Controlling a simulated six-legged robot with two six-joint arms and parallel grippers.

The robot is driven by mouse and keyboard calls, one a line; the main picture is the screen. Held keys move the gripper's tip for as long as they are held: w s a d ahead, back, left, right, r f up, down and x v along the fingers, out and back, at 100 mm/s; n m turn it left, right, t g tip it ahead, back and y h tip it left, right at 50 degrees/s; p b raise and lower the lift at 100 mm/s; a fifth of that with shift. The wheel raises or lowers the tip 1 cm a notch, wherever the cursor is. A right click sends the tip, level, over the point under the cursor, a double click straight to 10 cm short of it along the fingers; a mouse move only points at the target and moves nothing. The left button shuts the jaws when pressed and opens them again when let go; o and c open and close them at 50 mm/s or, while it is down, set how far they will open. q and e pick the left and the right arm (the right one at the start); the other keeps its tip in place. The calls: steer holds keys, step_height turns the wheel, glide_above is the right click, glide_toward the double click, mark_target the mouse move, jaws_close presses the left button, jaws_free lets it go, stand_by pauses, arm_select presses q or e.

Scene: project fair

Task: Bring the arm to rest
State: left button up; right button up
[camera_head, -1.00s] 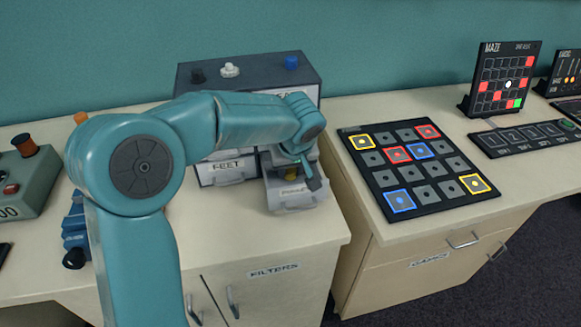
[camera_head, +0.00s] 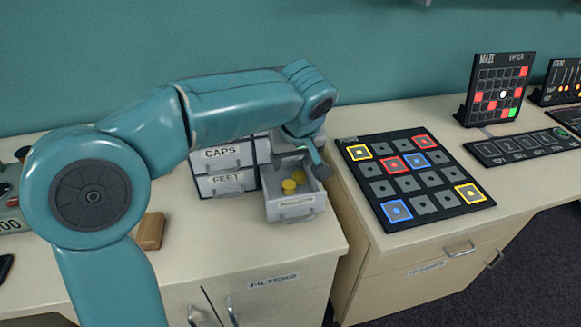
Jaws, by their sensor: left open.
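My left arm reaches in from the left, and its gripper (camera_head: 316,163) hangs just above the back right part of an open drawer. The gripper is open, and I see nothing held in it; its fingers are small and partly hidden. The open drawer (camera_head: 291,208) is grey and sticks out from a small drawer cabinet. Yellow round pieces (camera_head: 289,187) lie in it. The cabinet's closed drawers, marked CAPS (camera_head: 222,158) and FEET (camera_head: 228,184), show to the left, below my forearm. The cabinet's top is mostly hidden by my arm. My right gripper is not in view.
A black board with coloured squares (camera_head: 412,178) lies on the counter to the right. A maze panel (camera_head: 495,90) stands behind it, with a numbered panel (camera_head: 522,147) in front. A brown block (camera_head: 149,231) lies near my elbow. The front counter (camera_head: 225,240) has clear room.

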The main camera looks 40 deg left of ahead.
arm_select(q)
steer(key=shift+v, duration=1.15)
steer(key=shift+s, duration=0.1)
